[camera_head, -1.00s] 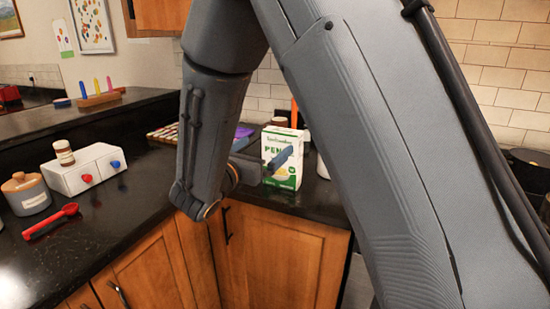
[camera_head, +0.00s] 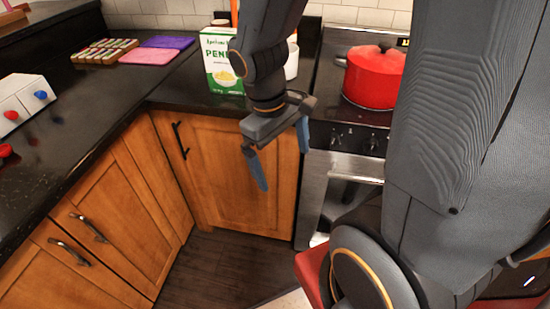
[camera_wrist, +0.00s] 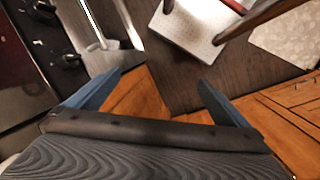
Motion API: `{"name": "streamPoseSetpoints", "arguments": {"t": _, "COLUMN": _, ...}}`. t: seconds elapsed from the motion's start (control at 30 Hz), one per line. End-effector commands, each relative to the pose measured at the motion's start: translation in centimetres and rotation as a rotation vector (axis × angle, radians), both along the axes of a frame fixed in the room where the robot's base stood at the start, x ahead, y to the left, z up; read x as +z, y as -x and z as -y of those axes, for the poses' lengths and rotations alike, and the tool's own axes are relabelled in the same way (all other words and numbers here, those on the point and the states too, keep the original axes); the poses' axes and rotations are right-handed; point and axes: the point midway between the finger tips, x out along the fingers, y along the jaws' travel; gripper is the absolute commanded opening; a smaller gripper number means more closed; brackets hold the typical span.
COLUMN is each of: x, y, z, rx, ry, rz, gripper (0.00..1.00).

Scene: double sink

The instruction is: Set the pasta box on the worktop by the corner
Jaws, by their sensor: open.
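The green and white pasta box (camera_head: 219,62) stands upright on the black worktop (camera_head: 180,85) in the corner by the stove. My arm covers part of its right side in the head view. My gripper (camera_head: 281,165) is open and empty, in front of the wooden cupboard door, below and to the right of the box and apart from it. In the wrist view, my gripper's blue fingers (camera_wrist: 158,90) are spread with nothing between them, and the box is not in that view.
The stove (camera_head: 345,135) with a red pot (camera_head: 373,77) is to the right. A white container (camera_head: 292,61) stands beside the box. Purple and pink mats (camera_head: 150,57) and a spice rack (camera_head: 105,51) lie left. A white drawer unit (camera_head: 22,100) is at far left.

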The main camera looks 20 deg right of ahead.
Motion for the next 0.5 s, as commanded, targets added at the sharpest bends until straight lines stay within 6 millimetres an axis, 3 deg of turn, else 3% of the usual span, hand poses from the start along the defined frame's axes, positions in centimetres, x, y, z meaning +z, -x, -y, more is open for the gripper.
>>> {"name": "streamPoseSetpoints", "arguments": {"t": 0.1, "x": 0.2, "y": -0.2, "z": -1.0, "rx": -0.215, "ry": -0.099, "rz": 0.085, "gripper": 1.00}}
{"name": "streamPoseSetpoints", "arguments": {"t": 0.2, "x": 0.3, "y": -0.5, "z": -1.4, "rx": -0.321, "ry": -0.144, "rz": 0.129, "gripper": 1.00}}
{"name": "streamPoseSetpoints", "arguments": {"t": 0.5, "x": 0.4, "y": -0.7, "z": -1.7, "rx": -0.370, "ry": -0.164, "rz": 0.147, "gripper": 1.00}}
